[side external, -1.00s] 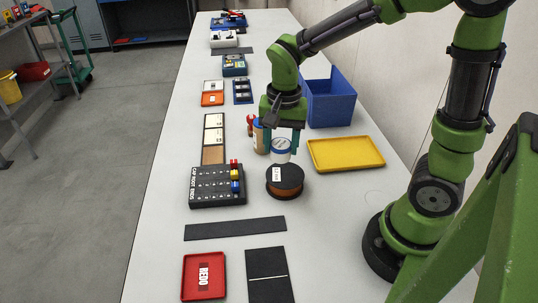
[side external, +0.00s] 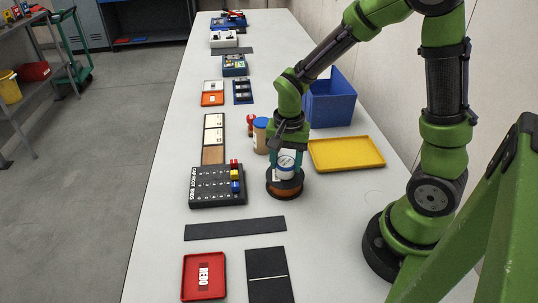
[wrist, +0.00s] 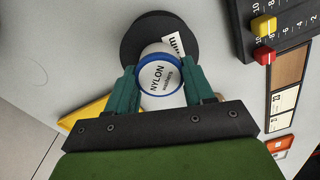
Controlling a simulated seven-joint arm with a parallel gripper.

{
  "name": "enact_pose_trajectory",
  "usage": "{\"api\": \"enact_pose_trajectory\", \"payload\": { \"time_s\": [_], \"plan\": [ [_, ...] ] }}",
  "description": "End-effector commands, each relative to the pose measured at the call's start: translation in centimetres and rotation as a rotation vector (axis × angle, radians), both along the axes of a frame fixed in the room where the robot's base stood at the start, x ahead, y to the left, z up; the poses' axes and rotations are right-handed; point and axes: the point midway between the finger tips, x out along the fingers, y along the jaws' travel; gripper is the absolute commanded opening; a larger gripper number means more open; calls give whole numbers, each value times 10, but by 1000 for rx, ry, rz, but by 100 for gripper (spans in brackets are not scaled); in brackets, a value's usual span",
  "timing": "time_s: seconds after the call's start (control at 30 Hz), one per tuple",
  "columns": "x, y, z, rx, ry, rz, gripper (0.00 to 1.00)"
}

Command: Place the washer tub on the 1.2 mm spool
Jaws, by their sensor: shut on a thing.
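The washer tub (side external: 286,164) is white with a blue-rimmed lid. In the wrist view the tub (wrist: 159,78) reads "NYLON washers". My gripper (side external: 287,156) is shut on the tub, with a teal finger on each side; in the wrist view the fingers (wrist: 164,86) flank it. The spool (side external: 285,189) is dark with a copper-brown winding and lies flat on the bench. In the wrist view the black spool (wrist: 133,42) shows behind the tub, its label partly covered. The tub is over the spool's top; I cannot tell whether they touch.
A yellow tray (side external: 346,154) and a blue bin (side external: 331,100) stand to the right. A tan-bodied jar (side external: 261,135) is close behind my gripper. A dark strip (side external: 235,228) lies in front.

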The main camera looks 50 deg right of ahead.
Motion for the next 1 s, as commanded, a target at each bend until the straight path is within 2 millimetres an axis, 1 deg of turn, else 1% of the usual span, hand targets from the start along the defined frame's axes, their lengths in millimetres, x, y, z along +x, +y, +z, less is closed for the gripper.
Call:
{"api": "enact_pose_trajectory", "payload": {
  "time_s": [0.17, 0.2, 0.33, 0.6, 0.7, 0.77, 0.87, 1.0],
  "plan": [
    [0, 0, -3, 0, 0, 1, 22],
    [0, 0, -3, 0, -1, 1, 58],
    [0, 0, -2, 0, -1, 1, 78],
    [0, 0, -2, 0, -1, 1, 78],
    [1, 0, 4, 0, -2, 1, 78],
    [1, 0, 11, 0, -4, 1, 78],
    [1, 0, 30, 0, -8, 1, 78],
    [1, 0, 61, 0, -8, 1, 78]
  ]
}}
